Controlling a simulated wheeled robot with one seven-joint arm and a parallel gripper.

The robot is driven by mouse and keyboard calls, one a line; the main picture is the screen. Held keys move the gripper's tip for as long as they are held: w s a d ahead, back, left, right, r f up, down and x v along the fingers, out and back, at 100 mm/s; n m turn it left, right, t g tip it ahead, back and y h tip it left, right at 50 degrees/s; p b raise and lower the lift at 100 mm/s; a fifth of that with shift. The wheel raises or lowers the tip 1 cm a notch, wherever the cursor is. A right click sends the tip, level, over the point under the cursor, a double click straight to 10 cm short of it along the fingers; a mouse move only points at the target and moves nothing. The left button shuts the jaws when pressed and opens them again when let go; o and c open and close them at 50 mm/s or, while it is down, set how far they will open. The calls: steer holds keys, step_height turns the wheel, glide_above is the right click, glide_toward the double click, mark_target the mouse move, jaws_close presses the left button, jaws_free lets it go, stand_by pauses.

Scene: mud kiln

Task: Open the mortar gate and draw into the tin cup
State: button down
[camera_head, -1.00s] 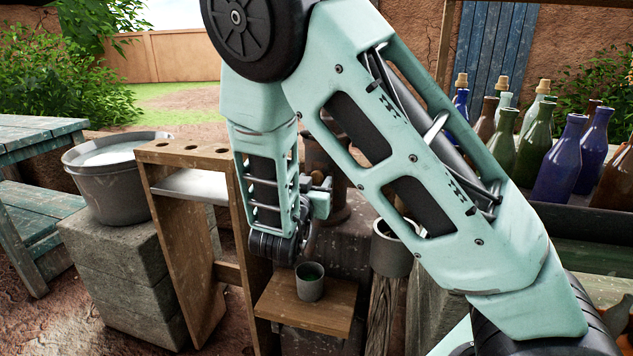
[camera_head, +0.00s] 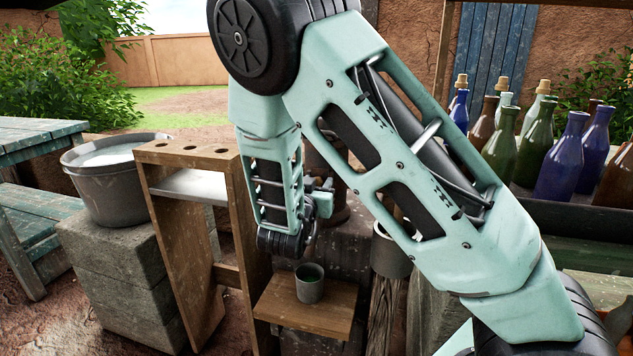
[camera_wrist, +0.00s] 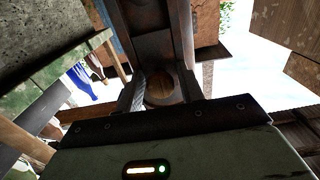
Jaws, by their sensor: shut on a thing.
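The tin cup (camera_head: 310,284) stands upright on a small wooden shelf (camera_head: 335,318), below my gripper and apart from it. My gripper (camera_head: 322,200) is at the front of a dark, rusty upright vessel (camera_head: 340,165), largely hidden behind my wrist. In the wrist view a round brown wooden handle end (camera_wrist: 162,88) sits between my dark fingers, and the gripper is shut on it. It looks like the mortar gate's handle. The gate itself and any outlet are hidden, so I cannot tell how far it is open. No flow into the cup shows.
A wooden rack (camera_head: 190,151) with holes stands left of the cup. A grey bucket (camera_head: 110,185) sits on stone blocks farther left. A grey cylindrical container (camera_head: 388,255) stands on a post at right. Several bottles (camera_head: 562,160) crowd the right.

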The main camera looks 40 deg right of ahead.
step_height(320, 180, down, 2)
steer(key=shift+f+b, duration=0.25)
steer(key=shift+b, duration=0.1)
steer(key=c, duration=1.2)
jaws_free()
steer(key=shift+a+r, duration=0.1)
steer(key=shift+s+a, duration=0.2)
steer(key=shift+a, duration=0.05)
steer(key=p+v, duration=0.3)
steer(key=v, duration=1.3)
steer(key=shift+s+a, duration=0.2)
steer(key=shift+s, duration=0.1)
